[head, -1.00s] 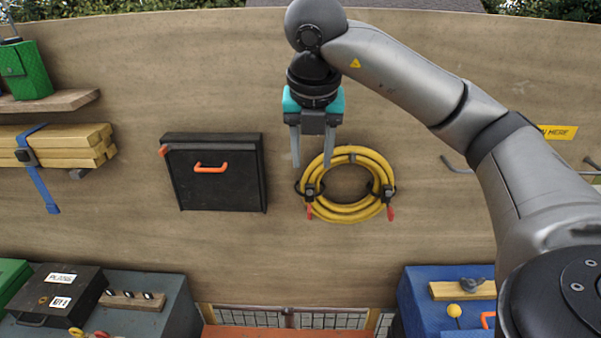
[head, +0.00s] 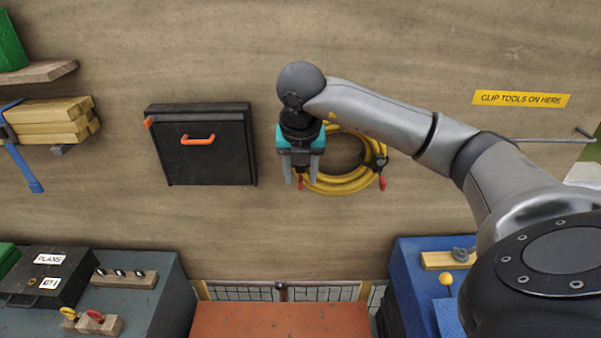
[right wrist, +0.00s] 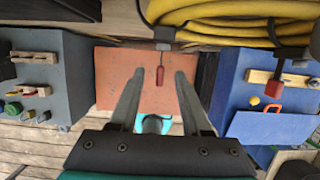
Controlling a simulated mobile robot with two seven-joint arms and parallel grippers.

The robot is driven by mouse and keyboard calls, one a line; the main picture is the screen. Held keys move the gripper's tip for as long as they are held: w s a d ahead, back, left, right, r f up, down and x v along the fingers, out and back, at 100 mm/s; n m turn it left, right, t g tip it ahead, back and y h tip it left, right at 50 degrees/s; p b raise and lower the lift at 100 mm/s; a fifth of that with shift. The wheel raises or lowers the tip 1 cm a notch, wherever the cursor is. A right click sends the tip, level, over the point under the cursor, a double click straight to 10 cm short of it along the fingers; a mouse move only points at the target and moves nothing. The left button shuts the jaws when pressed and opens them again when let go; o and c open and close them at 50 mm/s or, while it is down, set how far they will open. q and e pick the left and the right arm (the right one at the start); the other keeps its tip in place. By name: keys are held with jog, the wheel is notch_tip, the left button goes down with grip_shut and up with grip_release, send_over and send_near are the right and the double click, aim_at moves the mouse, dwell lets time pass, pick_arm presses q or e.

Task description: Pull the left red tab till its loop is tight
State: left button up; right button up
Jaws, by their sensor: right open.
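A coiled yellow hose (head: 350,182) hangs on the wooden wall, bound by black loops at its left and right sides. The left red tab (head: 300,183) hangs below the left loop. It also shows in the right wrist view (right wrist: 160,76), hanging between my fingertips with a gap on each side. My right gripper (head: 300,180) is open, pointing down, in front of the coil's left edge. It hides the left loop in the head view. The right red tab (head: 382,183) hangs under the right loop (head: 379,162). My left gripper is not in view.
A black wall box (head: 205,160) with an orange handle is left of the coil. Below are a grey bench (head: 150,310), a reddish-brown surface (head: 280,320) and a blue box (head: 405,280). The wall below the coil is bare.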

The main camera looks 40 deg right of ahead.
jog(key=shift+f, duration=0.2)
grip_shut()
dwell(0.3)
